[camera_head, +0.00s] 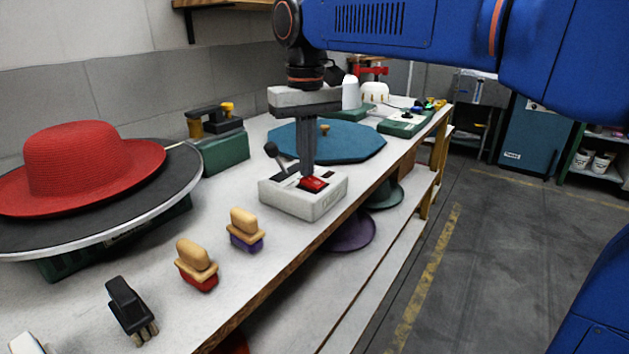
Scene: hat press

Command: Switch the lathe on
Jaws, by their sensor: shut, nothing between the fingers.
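A pale control box (300,203) stands near the front edge of the workbench. A red rocker switch (316,185) sits on its top, and a black ball-topped lever (272,150) leans at its back left. My gripper (308,172) points straight down over the box. Its fingers are shut and empty, with the tips at or just above the back left of the red switch. I cannot tell whether they touch it. At left, a red hat (75,160) rests on a black round plate (135,190) on a green base, which may be the lathe.
Two wooden-handled brushes, one red (197,264) and one purple (245,230), and a black tool (130,310) lie left of the box. A teal octagonal board (350,147) lies behind it. Hats lie on the shelf below. The floor at right is clear.

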